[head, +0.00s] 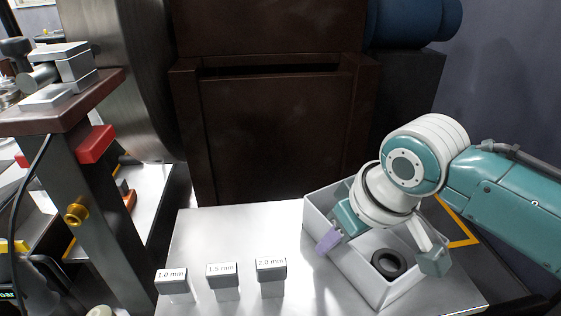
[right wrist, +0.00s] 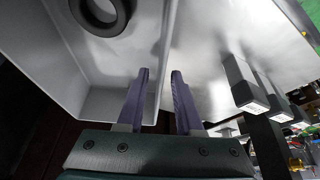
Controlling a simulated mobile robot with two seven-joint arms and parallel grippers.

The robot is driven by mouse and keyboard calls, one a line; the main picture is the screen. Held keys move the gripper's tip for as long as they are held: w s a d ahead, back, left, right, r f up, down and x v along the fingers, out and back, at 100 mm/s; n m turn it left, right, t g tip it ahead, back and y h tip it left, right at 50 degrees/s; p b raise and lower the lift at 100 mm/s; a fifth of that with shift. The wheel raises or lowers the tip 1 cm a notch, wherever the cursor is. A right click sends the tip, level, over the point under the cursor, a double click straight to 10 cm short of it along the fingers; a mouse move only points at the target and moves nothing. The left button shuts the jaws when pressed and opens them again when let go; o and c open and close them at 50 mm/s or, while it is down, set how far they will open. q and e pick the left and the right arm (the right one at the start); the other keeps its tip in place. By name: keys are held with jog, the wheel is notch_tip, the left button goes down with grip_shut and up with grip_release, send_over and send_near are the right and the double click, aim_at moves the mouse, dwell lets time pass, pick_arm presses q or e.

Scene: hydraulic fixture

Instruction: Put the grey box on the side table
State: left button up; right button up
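The grey box (head: 393,290) is an open light-grey tray at the right end of a bright metal table. A black ring (head: 389,263) lies inside it. My right gripper (head: 327,242) is at the box's left wall, its purple fingers apart. In the right wrist view the fingers (right wrist: 160,74) show with a gap between them, close to the box wall (right wrist: 97,92); whether they touch it I cannot tell. My left gripper is not in view. Which surface is the side table is not clear.
Three labelled grey blocks (head: 222,275) stand along the front of the metal table (head: 225,228). A dark surface with an orange outline (head: 461,238) shows at the right behind my arm. A brown-topped stand (head: 95,92) with metal parts is at left. Dark machinery stands behind.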

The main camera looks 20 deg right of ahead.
jog(key=p+v, duration=0.3)
jog(key=v, duration=0.7)
jog(key=shift+w, duration=0.1)
jog(key=s+a+g, duration=0.1)
jog(key=s+a, duration=0.1)
jog(key=s, duration=1.4)
jog(key=shift+s+r+h, duration=0.15)
jog(key=shift+s+h, duration=0.05)
jog(key=shift+h, duration=0.1)
